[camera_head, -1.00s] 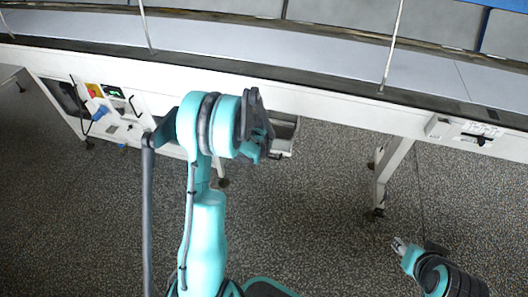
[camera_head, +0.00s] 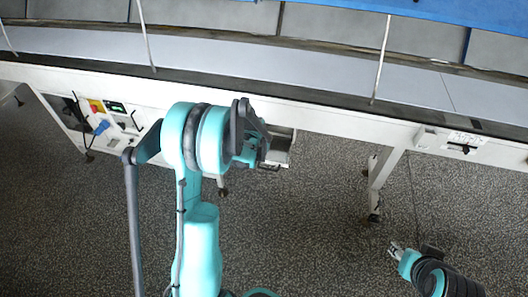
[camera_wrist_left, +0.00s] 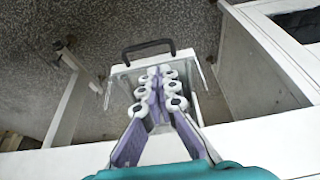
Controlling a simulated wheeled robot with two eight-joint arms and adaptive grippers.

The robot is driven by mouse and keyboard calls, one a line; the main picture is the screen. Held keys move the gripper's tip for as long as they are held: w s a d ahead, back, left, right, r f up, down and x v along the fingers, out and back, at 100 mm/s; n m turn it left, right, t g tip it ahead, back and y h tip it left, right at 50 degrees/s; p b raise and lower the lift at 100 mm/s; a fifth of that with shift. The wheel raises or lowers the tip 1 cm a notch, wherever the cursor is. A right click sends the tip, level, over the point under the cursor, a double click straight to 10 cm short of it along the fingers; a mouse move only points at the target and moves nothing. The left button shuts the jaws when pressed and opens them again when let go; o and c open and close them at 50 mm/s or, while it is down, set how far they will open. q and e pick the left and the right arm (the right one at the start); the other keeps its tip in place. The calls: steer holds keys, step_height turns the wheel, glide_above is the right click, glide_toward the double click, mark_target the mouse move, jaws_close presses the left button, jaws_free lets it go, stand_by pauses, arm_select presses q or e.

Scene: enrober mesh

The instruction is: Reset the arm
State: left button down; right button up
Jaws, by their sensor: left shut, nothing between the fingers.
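My left arm (camera_head: 200,245) is teal and reaches up to the machine's front in the head view. Its wrist hides the left gripper there. In the left wrist view my left gripper (camera_wrist_left: 157,88) is shut with nothing between its fingers. Its fingertips appear over a white drawer (camera_wrist_left: 122,88) with a black handle (camera_wrist_left: 148,47). I cannot tell whether they touch it. The drawer also shows beside the wrist in the head view (camera_head: 280,150). My right gripper (camera_head: 397,249) is low at the right above the floor, too small to tell open or shut.
The long white machine frame (camera_head: 330,122) with its grey belt (camera_head: 300,58) crosses the view. A control panel (camera_head: 112,122) with a blue plug is at left. A support leg (camera_head: 381,185) stands right of the drawer. Speckled floor (camera_head: 310,230) is clear between my arms.

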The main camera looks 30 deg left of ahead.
arm_select(q)
steer(key=s+d+r+m+t, duration=0.1)
steer(key=s+d+r, duration=0.3)
steer(key=r, duration=0.3)
steer(key=s+d+r, duration=0.5)
steer(key=r, duration=0.2)
steer(key=s+d+r+t, duration=0.1)
steer(key=s+d+r, duration=0.1)
steer(key=s, duration=0.5)
steer(key=s+d+r+m+t, duration=0.1)
steer(key=s+d+r, duration=0.1)
steer(key=s+d, duration=0.3)
steer(key=s, duration=0.2)
steer(key=shift+s+h, duration=0.35)
steer(key=shift+h, duration=0.05)
